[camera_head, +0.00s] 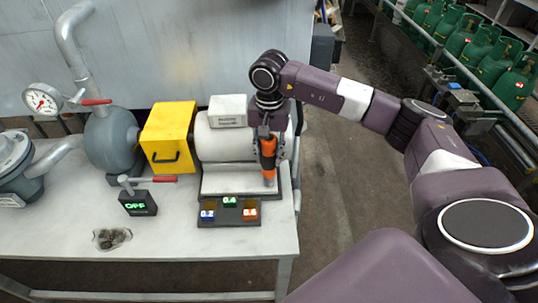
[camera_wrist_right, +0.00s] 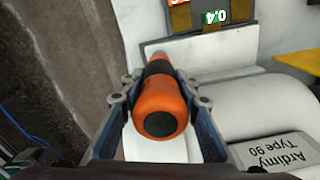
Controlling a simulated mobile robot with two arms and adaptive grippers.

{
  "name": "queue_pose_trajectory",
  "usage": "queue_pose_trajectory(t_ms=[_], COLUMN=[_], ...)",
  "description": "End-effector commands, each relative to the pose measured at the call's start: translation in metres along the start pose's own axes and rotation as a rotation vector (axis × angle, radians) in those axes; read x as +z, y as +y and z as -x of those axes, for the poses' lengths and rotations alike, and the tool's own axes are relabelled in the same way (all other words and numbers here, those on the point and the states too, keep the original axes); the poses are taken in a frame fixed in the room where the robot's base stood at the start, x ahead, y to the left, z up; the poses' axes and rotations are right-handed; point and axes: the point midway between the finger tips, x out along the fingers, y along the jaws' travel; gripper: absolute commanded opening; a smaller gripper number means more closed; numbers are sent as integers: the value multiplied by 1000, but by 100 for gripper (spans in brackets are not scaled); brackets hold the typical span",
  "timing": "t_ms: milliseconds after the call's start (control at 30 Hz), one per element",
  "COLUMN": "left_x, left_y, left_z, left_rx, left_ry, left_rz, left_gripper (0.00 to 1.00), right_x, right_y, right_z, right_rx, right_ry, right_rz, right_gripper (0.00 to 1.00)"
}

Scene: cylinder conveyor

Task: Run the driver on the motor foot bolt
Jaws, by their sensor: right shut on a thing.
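My right gripper (camera_head: 268,147) is shut on an orange and black driver (camera_head: 268,165), held roughly upright with its tip pointing down. In the right wrist view, the gripper (camera_wrist_right: 158,95) has one finger on each side of the driver (camera_wrist_right: 163,108), seen from its butt end. The white motor (camera_head: 220,142) lies just left of the driver, with a labelled box on top. The driver's tip is over the right front of the motor's foot (camera_head: 222,181). The foot bolt cannot be made out, and contact at the tip cannot be told. My left gripper is not in view.
A panel (camera_head: 240,220) with lit numbers lies in front of the motor. A yellow guard (camera_head: 168,137), a grey pump (camera_head: 110,140) and an OFF box (camera_head: 138,203) stand to the left. Green gas cylinders (camera_head: 470,45) stand back right.

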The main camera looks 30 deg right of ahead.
Motion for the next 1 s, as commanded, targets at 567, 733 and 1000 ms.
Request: queue_pose_trajectory(t_ms=[567,733,1000], left_x=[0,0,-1], left_y=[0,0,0], left_z=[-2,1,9], left_rx=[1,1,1], left_ry=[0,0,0], left_rz=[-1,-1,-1], left_gripper=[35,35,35], right_x=[4,5,3], right_y=[1,1,1], right_z=[-7,-2,16], right_rx=[10,9,7], right_ry=[-12,-12,-8], right_rz=[4,4,3], right_gripper=[0,0,0])
